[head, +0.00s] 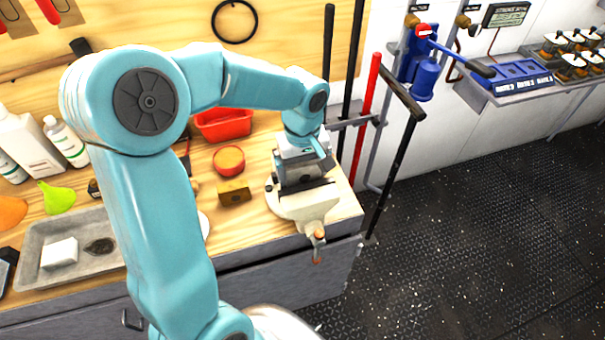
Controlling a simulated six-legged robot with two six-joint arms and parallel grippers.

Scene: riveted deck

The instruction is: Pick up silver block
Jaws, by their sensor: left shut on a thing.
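My left arm comes in over the wooden workbench. Its gripper (303,157) points down at the bench vise (302,205) near the bench's right corner. The gripper is shut on the silver block (298,174), a grey metallic piece directly below it at the vise. The fingertips are small and partly hidden by the wrist, so the exact grip is hard to see. I cannot tell whether the block still touches the vise jaws. My right gripper is not in view.
A red tray (224,124), a round red-rimmed tin (229,159) and a brass-coloured block (234,193) stand left of the vise. A grey tray (40,278) holds a white block (60,252). Long-handled tools (366,115) stand at the bench's right end. The floor beyond is clear.

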